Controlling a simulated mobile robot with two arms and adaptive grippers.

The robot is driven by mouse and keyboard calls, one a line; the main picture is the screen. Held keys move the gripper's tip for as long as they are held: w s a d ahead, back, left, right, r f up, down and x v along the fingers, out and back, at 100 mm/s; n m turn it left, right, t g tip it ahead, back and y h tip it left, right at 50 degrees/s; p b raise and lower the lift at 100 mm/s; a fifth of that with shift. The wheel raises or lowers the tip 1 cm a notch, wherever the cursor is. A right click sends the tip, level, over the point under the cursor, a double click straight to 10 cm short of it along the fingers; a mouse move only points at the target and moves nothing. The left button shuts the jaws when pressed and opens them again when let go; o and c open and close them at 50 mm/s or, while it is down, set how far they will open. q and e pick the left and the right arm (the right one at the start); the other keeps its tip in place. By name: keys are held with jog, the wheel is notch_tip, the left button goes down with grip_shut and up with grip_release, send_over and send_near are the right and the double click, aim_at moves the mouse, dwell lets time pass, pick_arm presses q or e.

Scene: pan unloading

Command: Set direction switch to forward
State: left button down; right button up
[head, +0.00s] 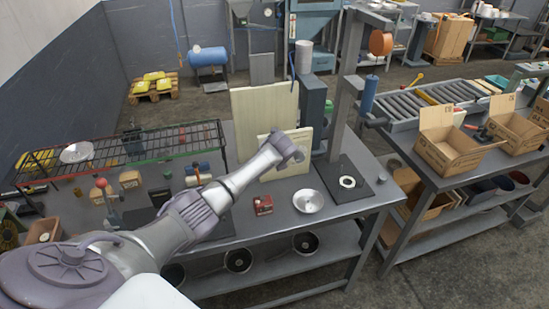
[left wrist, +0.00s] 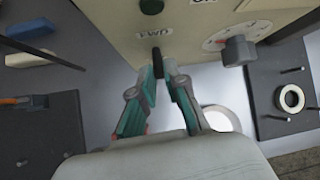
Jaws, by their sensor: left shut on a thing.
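The cream control panel (left wrist: 190,25) fills the top of the left wrist view, with an "FWD" label on it. The direction switch (left wrist: 157,60), a dark lever, sticks out just below that label. My left gripper (left wrist: 165,72) is shut on the switch, its fingertips close against the panel; the fingers partly cover the lever. In the head view my left arm reaches in to the front of the cream panel (head: 270,170), and the wrist hides the fingertips and the switch. My right gripper does not show.
A grey knob (left wrist: 238,50) with a dial sits right of the switch. A metal bowl (head: 308,201), a red box (head: 263,205) and a dark plate with a pale ring (head: 347,182) are on the bench. A wire rack (head: 110,158) stands left.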

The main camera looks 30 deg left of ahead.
pick_arm(q)
jog(key=shift+w+a+r+g+h, duration=0.1)
jog(key=shift+r+g+h, duration=0.1)
jog(key=shift+g+h, duration=0.25)
dwell(0.3)
jog(key=c, duration=1.2)
grip_release()
jog(key=v, duration=1.2)
jog(key=shift+f, duration=0.15)
